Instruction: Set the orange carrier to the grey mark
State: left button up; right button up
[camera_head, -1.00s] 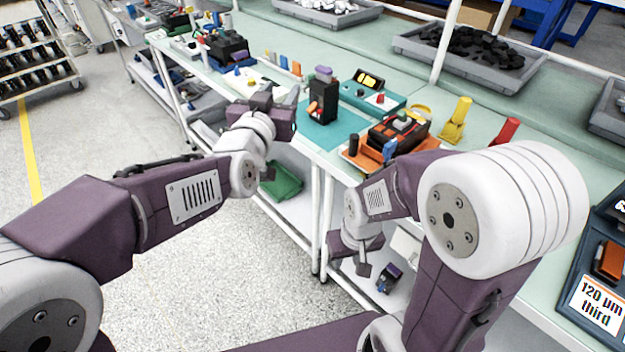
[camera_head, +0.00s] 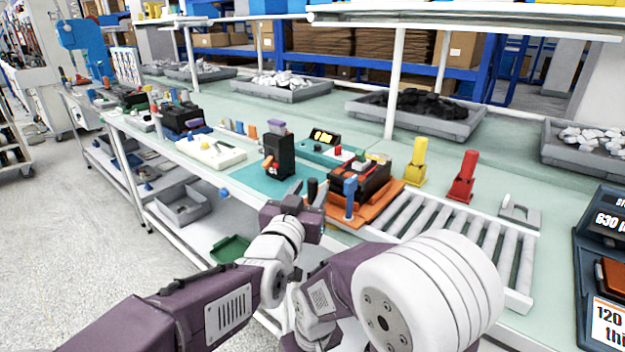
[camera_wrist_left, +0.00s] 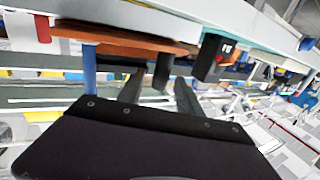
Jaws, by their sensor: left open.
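The orange carrier (camera_head: 391,193) lies at the near end of the roller conveyor and bears a black device (camera_head: 362,181) with a blue post (camera_head: 350,198) and a dark post at its front. In the left wrist view the carrier (camera_wrist_left: 125,38) appears edge-on, beyond the fingers. My left gripper (camera_head: 305,196) is open and empty, close to the carrier's near left corner; its open fingers also show in the left wrist view (camera_wrist_left: 158,92). I cannot tell whether a finger touches the carrier. My right gripper is out of sight behind my arm. I cannot make out a grey mark.
The roller conveyor (camera_head: 482,238) runs right from the carrier. Yellow (camera_head: 416,163) and red (camera_head: 463,178) stands are behind it. A black tester (camera_head: 279,157) stands on a teal mat (camera_head: 252,181) to the left. A display unit (camera_head: 603,262) is at far right.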

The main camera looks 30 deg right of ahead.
pick_arm(q)
jog(key=shift+p+x, duration=0.4)
jog(key=shift+x, duration=0.9)
grip_shut()
dwell(0.4)
